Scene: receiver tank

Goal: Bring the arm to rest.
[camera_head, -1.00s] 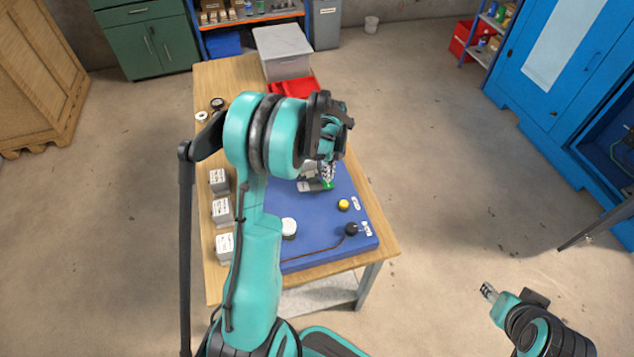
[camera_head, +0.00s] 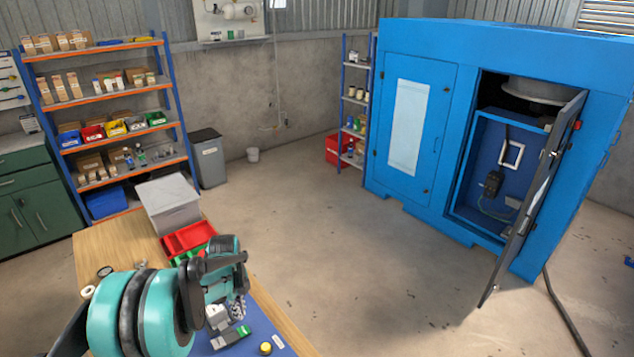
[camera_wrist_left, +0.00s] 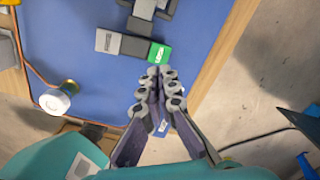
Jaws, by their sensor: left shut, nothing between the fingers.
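My left arm comes in from the lower left in the head view. Its gripper (camera_head: 237,309) points down over the blue mat (camera_head: 272,328) on the wooden table. In the left wrist view the fingers of the left gripper (camera_wrist_left: 161,76) are together with nothing between them. Their tips appear just beside the green end of a grey-and-green block (camera_wrist_left: 132,46), which lies on the mat. I cannot tell how high the tips are above it. The block also shows below the gripper in the head view (camera_head: 230,337). My right gripper is out of view.
A red tray (camera_head: 188,238) and a grey lidded box (camera_head: 168,205) stand at the table's back. A yellow button (camera_head: 265,348) is on the mat. A blue cabinet (camera_head: 449,110) with an open door (camera_head: 533,200) stands right. The floor between is clear.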

